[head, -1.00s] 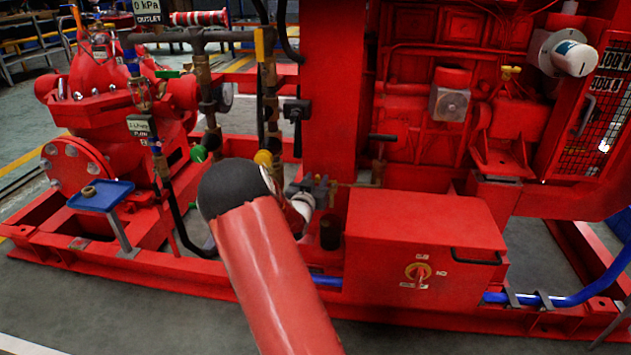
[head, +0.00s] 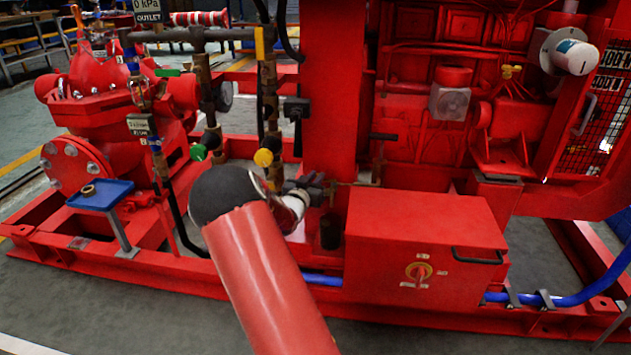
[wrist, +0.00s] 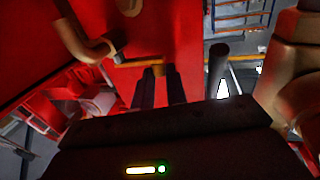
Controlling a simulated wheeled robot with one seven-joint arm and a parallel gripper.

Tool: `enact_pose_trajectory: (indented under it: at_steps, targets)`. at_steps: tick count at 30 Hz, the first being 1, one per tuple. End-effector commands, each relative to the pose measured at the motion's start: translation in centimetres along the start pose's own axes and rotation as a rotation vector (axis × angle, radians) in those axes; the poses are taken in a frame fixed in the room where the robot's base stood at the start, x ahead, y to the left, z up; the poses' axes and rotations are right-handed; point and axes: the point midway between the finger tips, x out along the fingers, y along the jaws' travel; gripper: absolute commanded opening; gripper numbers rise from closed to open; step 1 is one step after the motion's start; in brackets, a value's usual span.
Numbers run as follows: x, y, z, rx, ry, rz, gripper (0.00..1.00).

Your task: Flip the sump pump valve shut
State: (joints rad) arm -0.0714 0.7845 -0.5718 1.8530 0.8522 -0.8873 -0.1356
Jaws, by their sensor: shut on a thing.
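My gripper (head: 317,187) is low beside the red upright post in the head view, partly hidden behind my own forearm. In the wrist view, my gripper's two dark fingers (wrist: 159,80) point away from the camera, close together. They are shut on a small brass-coloured part (wrist: 158,70) on a thin brass pipe, which I take to be the sump pump valve.
A red box (head: 425,240) with a yellow rotary switch stands just right of my gripper. The red post (head: 333,90) rises behind it. Vertical pipework with a yellow knob (head: 263,157) is at the left. A black cylinder (wrist: 218,65) stands right of my fingers in the wrist view.

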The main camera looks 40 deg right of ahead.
Motion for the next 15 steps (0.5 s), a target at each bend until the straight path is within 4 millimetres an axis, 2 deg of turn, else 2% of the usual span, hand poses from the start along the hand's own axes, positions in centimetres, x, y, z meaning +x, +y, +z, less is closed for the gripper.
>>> enact_pose_trajectory:
  at_steps: [12,13,15]
  targets:
    - [0.16,-0.15,-0.09,0.0,0.0,0.029,0.0]
    - [0.16,-0.15,-0.09,0.0,0.0,0.029,0.18]
    - [0.16,-0.15,-0.09,0.0,0.0,0.029,0.27]
